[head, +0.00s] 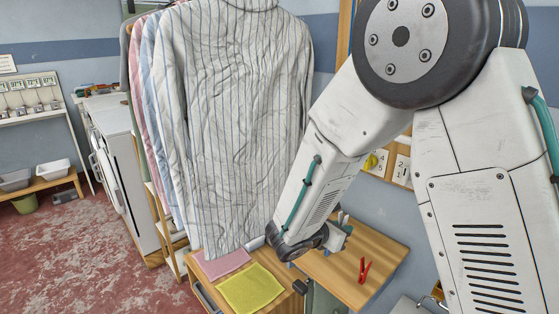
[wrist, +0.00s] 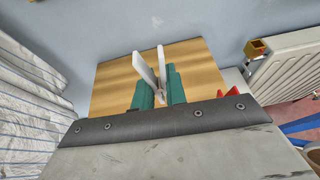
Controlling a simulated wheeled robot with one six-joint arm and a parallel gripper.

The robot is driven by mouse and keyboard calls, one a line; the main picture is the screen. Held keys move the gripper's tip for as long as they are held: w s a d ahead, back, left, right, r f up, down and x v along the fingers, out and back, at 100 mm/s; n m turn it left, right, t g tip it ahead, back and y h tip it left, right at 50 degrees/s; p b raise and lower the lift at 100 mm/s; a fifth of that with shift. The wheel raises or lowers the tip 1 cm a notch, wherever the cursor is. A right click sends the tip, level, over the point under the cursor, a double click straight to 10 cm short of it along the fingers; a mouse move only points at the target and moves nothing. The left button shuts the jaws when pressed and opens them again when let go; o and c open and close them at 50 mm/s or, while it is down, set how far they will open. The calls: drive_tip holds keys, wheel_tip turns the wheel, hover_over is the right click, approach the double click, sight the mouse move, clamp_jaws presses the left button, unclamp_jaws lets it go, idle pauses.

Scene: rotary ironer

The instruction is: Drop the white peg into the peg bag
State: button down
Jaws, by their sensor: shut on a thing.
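The white peg (wrist: 146,72) is held between the green fingers of my gripper (wrist: 158,90) in the wrist view, its two prongs pointing away from the gripper. In the head view my gripper (head: 338,236) is over the wooden table top (head: 375,250), and I cannot make out the peg there. A dark grey-green thing (head: 324,299) hangs at the table's front edge; it may be the peg bag, but its opening does not show clearly. A red peg (head: 364,270) lies on the table top, to the right of my gripper; part of it shows in the wrist view (wrist: 229,93).
A pink cloth (head: 224,263) and a yellow-green cloth (head: 250,288) lie on the wooden surface to the left. Striped shirts (head: 235,120) hang close to the left of my arm. A white radiator-like unit (wrist: 285,75) stands right of the table in the wrist view.

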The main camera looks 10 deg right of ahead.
drive_tip(key=w+a+r+n+t+y, duration=0.1)
drive_tip(key=w+a+n+t+y, duration=0.1)
drive_tip(key=w+n+t+y, duration=0.5)
drive_tip(key=w+d+r+g, duration=0.1)
drive_tip(key=w+d+r, duration=0.1)
drive_tip(key=d, duration=0.3)
drive_tip(key=shift+w+d+n+g, duration=0.3)
drive_tip(key=shift+d+n+g, duration=0.05)
drive_tip(key=shift+n+g, duration=0.05)
